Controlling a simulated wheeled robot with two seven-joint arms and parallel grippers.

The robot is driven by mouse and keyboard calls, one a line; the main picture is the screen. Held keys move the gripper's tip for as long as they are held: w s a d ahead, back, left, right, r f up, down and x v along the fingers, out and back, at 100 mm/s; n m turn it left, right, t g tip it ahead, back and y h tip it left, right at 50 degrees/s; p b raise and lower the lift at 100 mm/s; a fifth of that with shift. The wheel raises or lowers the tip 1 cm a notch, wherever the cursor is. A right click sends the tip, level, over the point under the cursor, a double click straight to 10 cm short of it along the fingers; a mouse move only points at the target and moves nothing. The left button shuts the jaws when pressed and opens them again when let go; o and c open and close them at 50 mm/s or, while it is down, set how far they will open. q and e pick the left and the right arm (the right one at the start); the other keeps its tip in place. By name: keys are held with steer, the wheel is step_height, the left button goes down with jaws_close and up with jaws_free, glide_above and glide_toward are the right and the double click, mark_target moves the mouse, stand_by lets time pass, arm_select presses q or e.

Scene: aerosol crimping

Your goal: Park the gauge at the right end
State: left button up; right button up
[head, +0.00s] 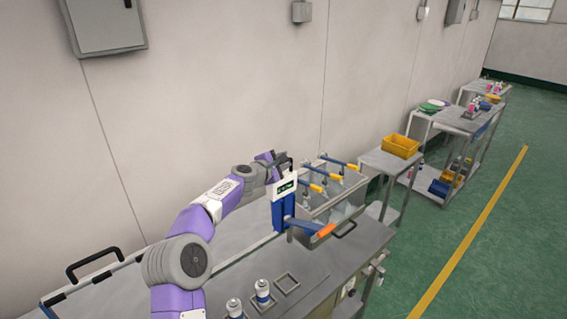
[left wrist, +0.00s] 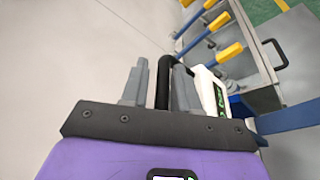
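The gauge (head: 285,188) is a white box with a small green-on-dark display and a black handle. In the head view it sits at the top of a blue upright (head: 284,213), near the right part of the bench. My left gripper (head: 270,160) is at the gauge's handle. In the left wrist view, the black handle bar (left wrist: 163,82) stands between the two grey fingers of my left gripper (left wrist: 160,88). A gap shows between the bar and the left finger, so the gripper looks open around it. The gauge (left wrist: 212,95) is partly hidden there. My right gripper is not in view.
A blue lever with an orange grip (head: 325,230) juts out beside the upright. Two small canisters (head: 262,290) (head: 234,307) stand in holders near the front, beside an empty square holder (head: 287,283). Yellow-handled blue levers (head: 333,176) stand behind. A yellow bin (head: 400,145) is farther right.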

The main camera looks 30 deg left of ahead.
arm_select(q)
steer(key=shift+o, duration=0.8)
steer(key=shift+w+f, duration=0.1)
steer(key=shift+f, duration=0.1)
steer(key=shift+s+a+b, duration=0.1)
steer(key=shift+s+b, duration=0.2)
steer(key=shift+s, duration=0.1)
steer(key=b+v, duration=0.3)
steer(key=v, duration=0.3)
steer(key=shift+s+r, duration=0.25)
steer(key=shift+s, duration=0.15)
steer(key=shift+f, duration=0.1)
